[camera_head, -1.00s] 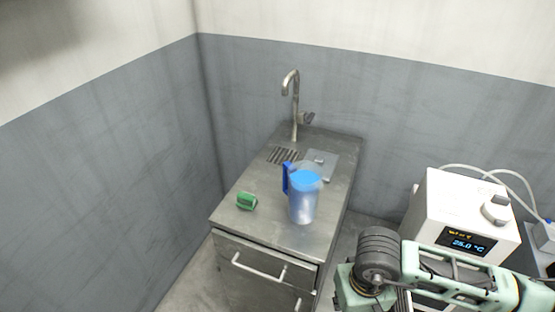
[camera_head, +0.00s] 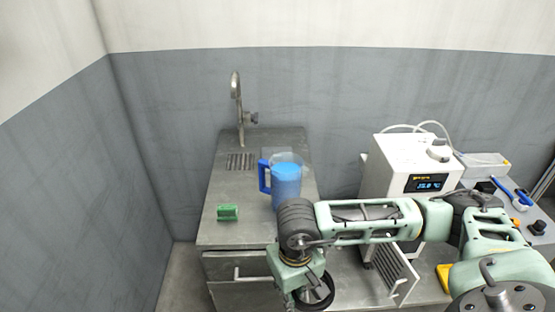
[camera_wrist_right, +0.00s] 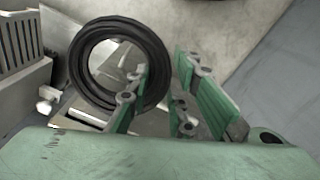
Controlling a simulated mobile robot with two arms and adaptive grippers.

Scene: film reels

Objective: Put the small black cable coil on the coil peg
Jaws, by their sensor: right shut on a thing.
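The small black cable coil (camera_wrist_right: 157,62) is a thick dark ring in the right wrist view. My right gripper (camera_wrist_right: 158,88) has green-padded fingers and is shut on one side of the ring; the hole of the coil faces the camera. In the head view the coil (camera_head: 329,291) shows at the bottom beneath my right wrist, partly hidden by it, in front of the bench. My left gripper is not in view. I cannot make out the coil peg in either view.
A white device with a display (camera_head: 395,165) stands to the right. A grey worktop with tools (camera_head: 515,195) lies farther right.

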